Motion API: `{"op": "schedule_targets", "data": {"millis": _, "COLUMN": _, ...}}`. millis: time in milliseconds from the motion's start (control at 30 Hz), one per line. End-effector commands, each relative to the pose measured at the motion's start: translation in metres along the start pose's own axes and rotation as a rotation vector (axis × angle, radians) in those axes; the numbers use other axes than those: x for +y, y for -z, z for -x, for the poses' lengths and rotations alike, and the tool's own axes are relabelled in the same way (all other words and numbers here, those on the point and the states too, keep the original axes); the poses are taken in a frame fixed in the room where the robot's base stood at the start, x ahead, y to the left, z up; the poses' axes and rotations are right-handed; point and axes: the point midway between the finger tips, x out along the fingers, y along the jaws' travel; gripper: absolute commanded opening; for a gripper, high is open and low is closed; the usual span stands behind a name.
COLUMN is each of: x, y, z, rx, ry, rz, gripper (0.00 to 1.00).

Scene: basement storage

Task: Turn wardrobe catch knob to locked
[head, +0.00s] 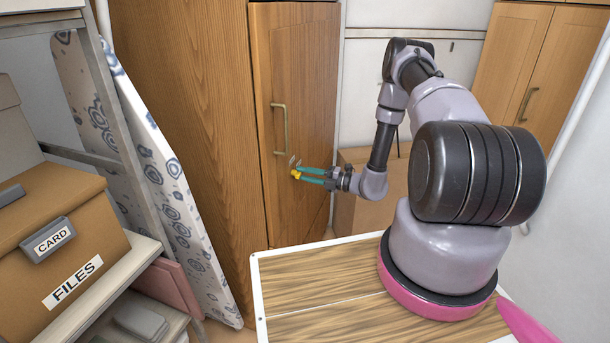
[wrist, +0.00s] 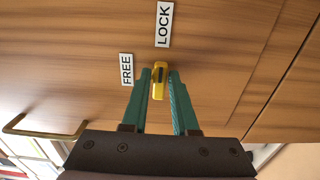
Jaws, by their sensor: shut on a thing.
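The yellow catch knob (head: 296,176) is on the wardrobe door (head: 297,90), below the door handle. It also shows in the wrist view (wrist: 159,82), between my teal fingertips. My gripper (head: 301,175) reaches the door from the right and is shut on the knob, with one finger on each side. In the wrist view, the LOCK label (wrist: 164,24) is above the knob and the FREE label (wrist: 126,69) is to its left. The knob's long side runs nearly up and down there, and its dark mark is at the end toward LOCK.
The door's brass handle (head: 281,129) is above the knob. A patterned ironing board (head: 165,180) leans left of the wardrobe. A shelf with a file box (head: 65,235) stands at the far left. A cardboard box (head: 362,208) is behind my gripper.

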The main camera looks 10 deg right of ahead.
Motion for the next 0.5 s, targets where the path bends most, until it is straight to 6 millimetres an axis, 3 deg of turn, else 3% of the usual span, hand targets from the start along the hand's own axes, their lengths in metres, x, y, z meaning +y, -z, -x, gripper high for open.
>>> {"op": "schedule_targets", "data": {"millis": 333, "x": -0.0005, "y": -0.0007, "z": 0.0006, "rx": -0.002, "ry": 0.001, "rz": -0.002, "gripper": 0.0}}
{"op": "schedule_targets", "data": {"millis": 367, "x": -0.0005, "y": -0.0007, "z": 0.0006, "rx": -0.002, "ry": 0.001, "rz": -0.002, "gripper": 0.35}}
{"op": "schedule_targets", "data": {"millis": 400, "x": -0.0005, "y": -0.0007, "z": 0.0006, "rx": -0.002, "ry": 0.001, "rz": -0.001, "gripper": 0.5}}
{"op": "schedule_targets", "data": {"millis": 500, "x": -0.0004, "y": -0.0005, "z": 0.0005, "rx": -0.002, "ry": 0.001, "rz": -0.001, "gripper": 0.5}}
